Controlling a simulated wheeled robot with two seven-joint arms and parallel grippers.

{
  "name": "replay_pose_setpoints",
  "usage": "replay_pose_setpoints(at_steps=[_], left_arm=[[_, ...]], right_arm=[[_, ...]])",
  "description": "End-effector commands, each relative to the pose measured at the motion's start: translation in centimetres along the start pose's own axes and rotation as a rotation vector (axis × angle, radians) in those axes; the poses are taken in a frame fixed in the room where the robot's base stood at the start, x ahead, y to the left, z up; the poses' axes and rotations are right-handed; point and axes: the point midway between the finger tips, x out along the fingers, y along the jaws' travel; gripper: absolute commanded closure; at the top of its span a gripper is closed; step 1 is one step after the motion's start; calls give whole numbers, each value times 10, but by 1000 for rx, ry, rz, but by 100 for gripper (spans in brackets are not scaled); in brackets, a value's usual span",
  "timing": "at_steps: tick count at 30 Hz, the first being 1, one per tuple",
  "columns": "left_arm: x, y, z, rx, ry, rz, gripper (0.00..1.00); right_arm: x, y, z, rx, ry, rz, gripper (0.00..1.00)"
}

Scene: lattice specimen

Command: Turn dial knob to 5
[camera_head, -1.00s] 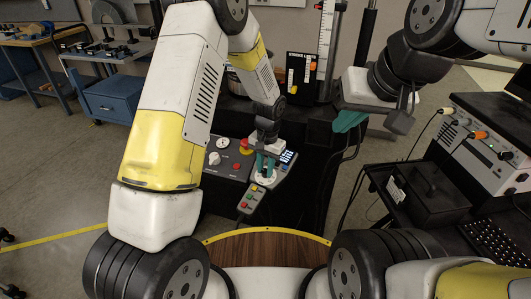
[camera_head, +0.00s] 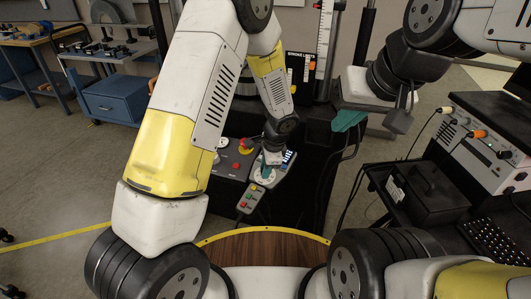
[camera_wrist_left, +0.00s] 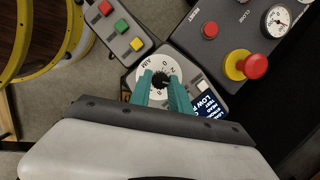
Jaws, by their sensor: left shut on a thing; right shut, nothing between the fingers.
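The dial knob is a small black ribbed knob (camera_wrist_left: 160,79) at the centre of a white round dial plate (camera_wrist_left: 146,73) with dark markings, in the left wrist view. The dial plate also shows in the head view (camera_head: 262,177), partly covered by my gripper. My left gripper (camera_wrist_left: 161,86), with teal fingers, is shut on the dial knob from above. The fingers hide part of the dial's markings, and I cannot read a clear pointer. My right gripper (camera_head: 350,121) is shut and empty, held up at the right, away from the panel.
A grey button box (camera_wrist_left: 118,29) with red, green and yellow buttons sits beside the dial. A wooden surface (camera_head: 262,250) lies in front.

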Motion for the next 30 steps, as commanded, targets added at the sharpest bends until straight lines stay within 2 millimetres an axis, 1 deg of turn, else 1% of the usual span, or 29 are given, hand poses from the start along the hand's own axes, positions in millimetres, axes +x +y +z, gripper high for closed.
replay_pose_setpoints(at_steps=[6,12,29,30], left_arm=[[-1,0,-1,128,2,-36,100],[-1,0,0,194,1,-54,100],[-1,0,0,224,2,-63,100],[-1,0,0,223,2,-63,75]], right_arm=[[0,0,0,0,0,0,100],[0,0,0,0,0,0,100],[0,0,0,0,0,0,100],[0,0,0,0,0,0,100]])
